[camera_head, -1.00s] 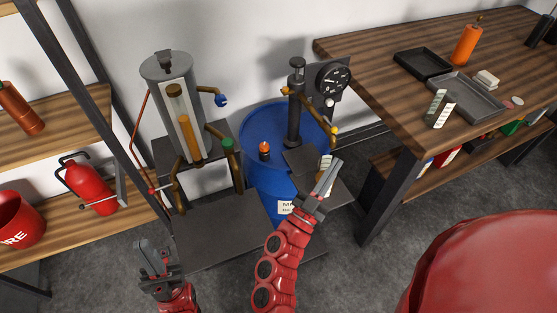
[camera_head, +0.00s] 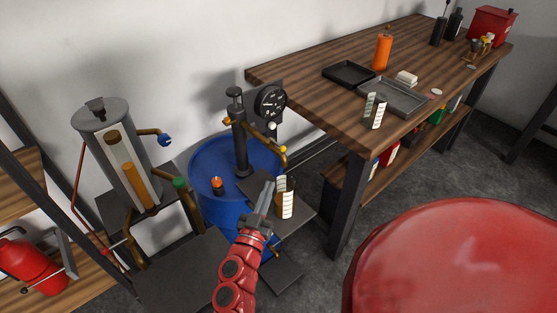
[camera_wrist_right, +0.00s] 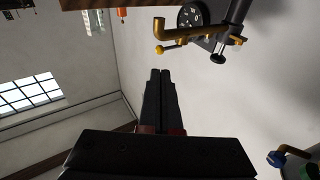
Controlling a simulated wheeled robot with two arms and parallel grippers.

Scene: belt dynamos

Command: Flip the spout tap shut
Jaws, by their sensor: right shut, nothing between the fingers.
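A brass spout with a yellow-ended tap (camera_head: 283,150) sticks out from the black pump (camera_head: 240,135) on the blue drum (camera_head: 207,185). In the right wrist view the yellow tap end (camera_wrist_right: 160,49) shows beside the brass spout (camera_wrist_right: 159,28), ahead of the fingers and apart from them. My right gripper (camera_head: 268,186) is shut and empty, below the spout and just left of a clear container with a white scale (camera_head: 287,205). Its closed fingertips show in the wrist view (camera_wrist_right: 160,73). Whether the tap is open or shut is hard to tell. My left gripper is out of view.
A round dial gauge (camera_head: 271,103) is beside the pump. A glass-fronted cylinder (camera_head: 120,150) with blue (camera_head: 165,141) and green (camera_head: 180,183) taps stands at left. A wooden workbench (camera_head: 310,95) with trays is at right. A large red rounded surface fills the lower right.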

